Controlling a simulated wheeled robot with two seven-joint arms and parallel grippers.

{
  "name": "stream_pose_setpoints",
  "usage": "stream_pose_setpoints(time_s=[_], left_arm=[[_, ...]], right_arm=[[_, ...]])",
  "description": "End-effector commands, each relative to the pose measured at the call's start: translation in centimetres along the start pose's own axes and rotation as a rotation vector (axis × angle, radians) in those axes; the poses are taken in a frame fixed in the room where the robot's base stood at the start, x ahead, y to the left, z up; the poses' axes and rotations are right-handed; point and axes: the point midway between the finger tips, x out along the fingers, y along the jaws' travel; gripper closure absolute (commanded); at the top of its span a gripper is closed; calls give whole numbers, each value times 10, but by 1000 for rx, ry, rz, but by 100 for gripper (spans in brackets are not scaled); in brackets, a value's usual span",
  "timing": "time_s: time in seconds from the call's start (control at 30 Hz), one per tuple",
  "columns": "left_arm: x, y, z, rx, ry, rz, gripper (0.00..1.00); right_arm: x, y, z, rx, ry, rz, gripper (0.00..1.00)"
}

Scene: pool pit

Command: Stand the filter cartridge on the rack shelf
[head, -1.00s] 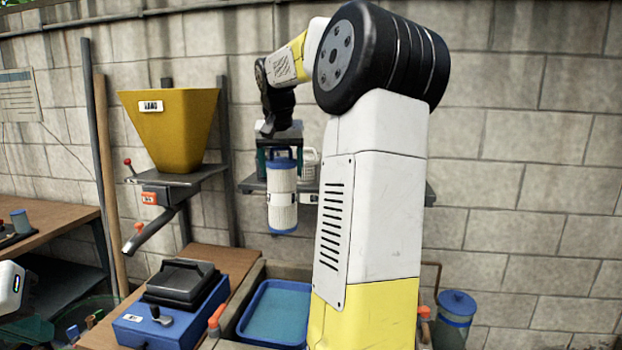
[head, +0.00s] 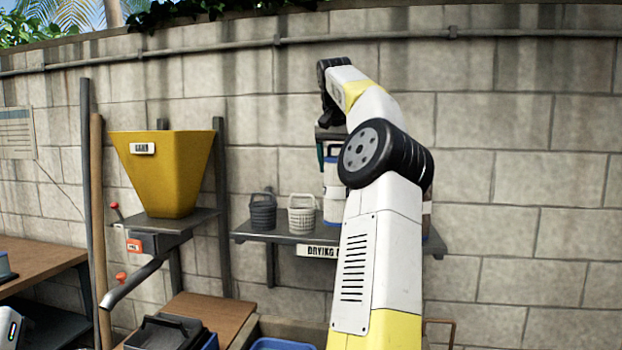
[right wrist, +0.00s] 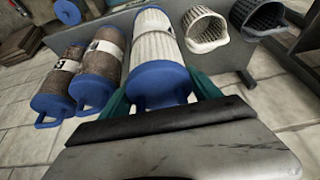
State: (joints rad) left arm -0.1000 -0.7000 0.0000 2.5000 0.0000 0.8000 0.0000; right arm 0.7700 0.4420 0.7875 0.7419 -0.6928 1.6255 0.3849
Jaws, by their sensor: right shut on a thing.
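The filter cartridge, white and pleated with blue end caps, is upright at the rack shelf in the head view (head: 333,180). It also shows in the right wrist view (right wrist: 155,45). My right gripper (right wrist: 161,93) is shut on its blue top, with a teal finger on each side. In the head view this gripper (head: 331,150) is above the shelf and partly behind my arm. The rack shelf (head: 262,238) is a dark board on the wall. I cannot tell whether the cartridge's base touches it. My left gripper's fingers are not in view.
A white basket (head: 302,214) and a dark grey basket (head: 263,212) stand on the shelf left of the cartridge. Two brown, dirty cartridges (right wrist: 100,65) stand on its other side. A yellow hopper (head: 165,170) is further left.

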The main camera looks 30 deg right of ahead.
Motion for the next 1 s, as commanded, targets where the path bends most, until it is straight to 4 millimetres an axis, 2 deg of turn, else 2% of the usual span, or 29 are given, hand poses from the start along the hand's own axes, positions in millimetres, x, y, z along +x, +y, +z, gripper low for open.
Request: stream_pose_setpoints(time_s=[0.03,0.2,0.5,1.0], left_arm=[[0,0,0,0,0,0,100],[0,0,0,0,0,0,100],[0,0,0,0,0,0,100],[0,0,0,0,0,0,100]], right_arm=[[6,2,-8,3,-2,-5,97],[11,6,-22,-1,4,-4,97],[17,11,-29,1,1,-2,97],[47,12,-15,1,0,1,97]])
